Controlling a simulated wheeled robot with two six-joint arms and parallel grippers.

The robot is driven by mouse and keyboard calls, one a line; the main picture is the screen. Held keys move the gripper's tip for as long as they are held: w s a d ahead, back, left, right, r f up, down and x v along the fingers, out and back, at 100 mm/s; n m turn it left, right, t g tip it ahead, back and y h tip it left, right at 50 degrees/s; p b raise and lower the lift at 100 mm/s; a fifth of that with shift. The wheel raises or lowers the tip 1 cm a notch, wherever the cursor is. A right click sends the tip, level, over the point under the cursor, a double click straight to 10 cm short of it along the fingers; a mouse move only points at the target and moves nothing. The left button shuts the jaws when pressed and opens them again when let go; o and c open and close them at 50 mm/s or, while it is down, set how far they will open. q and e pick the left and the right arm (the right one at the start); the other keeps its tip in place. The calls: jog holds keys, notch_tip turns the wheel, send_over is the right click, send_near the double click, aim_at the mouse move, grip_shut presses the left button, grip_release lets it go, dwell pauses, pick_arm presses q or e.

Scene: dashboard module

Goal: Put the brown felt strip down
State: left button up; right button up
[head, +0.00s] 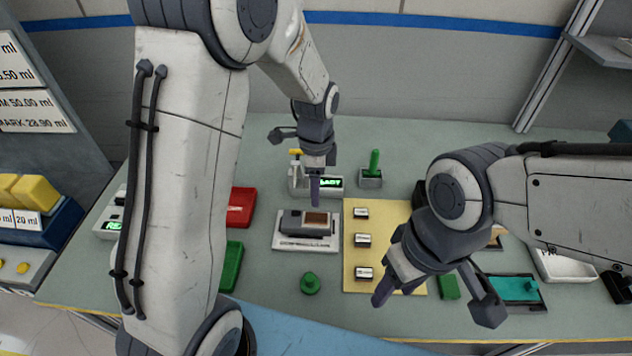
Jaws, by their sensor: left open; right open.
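A small brown patch, which looks like the felt strip (316,218), lies on top of a dark grey module at the middle of the table. The module sits on a white labelled base plate (288,242). My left gripper (315,192) points down just above and behind the brown patch, with its jaws open and nothing seen in them. The fingers overlap in this view, and I cannot tell whether they touch the strip. My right gripper (395,291) is open and empty over the front right part of the yellow mat (387,217).
Several small metallic pieces (363,240) lie on the yellow mat. A red tray (241,207) and a green block (231,266) are left of the module. A green knob (310,283) stands in front, and a display box (330,184) is behind. A teal tray (512,289) is at right.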

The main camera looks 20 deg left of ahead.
pick_arm(q)
jog(key=s+d+r+n, duration=0.4)
jog(key=s+d+r, duration=0.35)
jog(key=s, duration=0.25)
jog(key=s+d+r+n+h, duration=0.1)
jog(key=s+n, duration=0.3)
jog(key=s, duration=0.9)
jog(key=shift+s+n, duration=0.3)
jog(key=shift+s, duration=0.1)
